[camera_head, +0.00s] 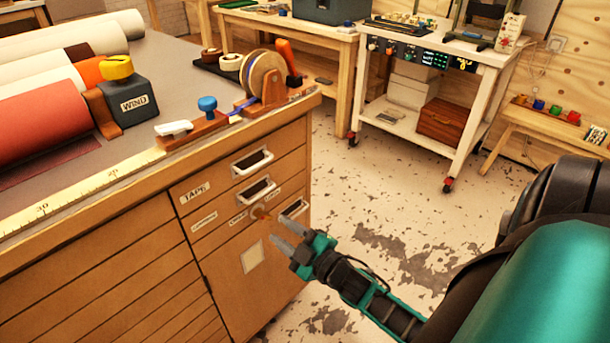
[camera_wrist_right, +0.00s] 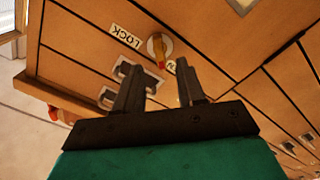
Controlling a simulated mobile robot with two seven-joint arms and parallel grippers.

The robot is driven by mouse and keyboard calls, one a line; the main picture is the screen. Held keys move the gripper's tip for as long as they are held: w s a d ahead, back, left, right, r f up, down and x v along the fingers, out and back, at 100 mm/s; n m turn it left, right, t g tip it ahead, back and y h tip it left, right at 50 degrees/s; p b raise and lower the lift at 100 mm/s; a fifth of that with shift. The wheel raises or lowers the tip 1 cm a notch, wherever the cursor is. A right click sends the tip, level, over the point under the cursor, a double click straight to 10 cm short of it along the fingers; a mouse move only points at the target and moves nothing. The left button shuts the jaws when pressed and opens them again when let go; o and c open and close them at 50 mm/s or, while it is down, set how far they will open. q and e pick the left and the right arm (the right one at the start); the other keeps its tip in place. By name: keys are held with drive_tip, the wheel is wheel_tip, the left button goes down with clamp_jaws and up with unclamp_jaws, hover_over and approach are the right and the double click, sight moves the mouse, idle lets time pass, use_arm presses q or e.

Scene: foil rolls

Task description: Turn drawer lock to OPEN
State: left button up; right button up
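The drawer lock is a small round metal plate with an orange knob (camera_head: 261,213) on the wooden cabinet front, below the drawer handles. In the right wrist view the knob (camera_wrist_right: 158,50) lies just beyond my fingertips, roughly between them in the picture. A label reading LOCK (camera_wrist_right: 127,36) appears upside down beside it. A second label (camera_wrist_right: 171,67) near the knob is mostly hidden by a finger. My right gripper (camera_head: 279,234) is open and empty, fingers apart, close in front of the lock; it also shows in the wrist view (camera_wrist_right: 160,84). My left gripper is out of view.
The cabinet has pull handles (camera_head: 252,162) above and beside the lock. On its top lie rolls (camera_head: 45,125), a WIND box (camera_head: 130,100) and a tape dispenser (camera_head: 265,80). A white wheeled cart (camera_head: 480,60) stands behind. The floor right of the cabinet is clear.

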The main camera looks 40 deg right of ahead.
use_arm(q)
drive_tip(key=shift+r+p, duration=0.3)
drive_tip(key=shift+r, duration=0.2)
use_arm(e)
drive_tip(key=s, duration=0.6)
drive_tip(key=shift+s+d, duration=0.25)
drive_tip(key=shift+s, duration=0.15)
drive_tip(key=shift+r, duration=0.1)
use_arm(q)
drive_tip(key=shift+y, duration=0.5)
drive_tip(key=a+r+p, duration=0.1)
drive_tip(key=p, duration=0.2)
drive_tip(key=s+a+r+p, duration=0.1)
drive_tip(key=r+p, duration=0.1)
drive_tip(key=p, duration=0.1)
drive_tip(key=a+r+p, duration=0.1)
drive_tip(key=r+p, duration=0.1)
drive_tip(key=p, duration=0.1)
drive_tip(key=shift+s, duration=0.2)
use_arm(e)
drive_tip(key=s+a+r+m+g, duration=0.1)
drive_tip(key=s+a+m+g, duration=0.1)
drive_tip(key=a, duration=0.4)
drive_tip(key=s+a+r+m+g, duration=0.2)
drive_tip(key=s+a+m+g, duration=0.1)
drive_tip(key=a+m+g, duration=0.2)
drive_tip(key=shift+a+r+y, duration=0.3)
drive_tip(key=shift+a, duration=0.95)
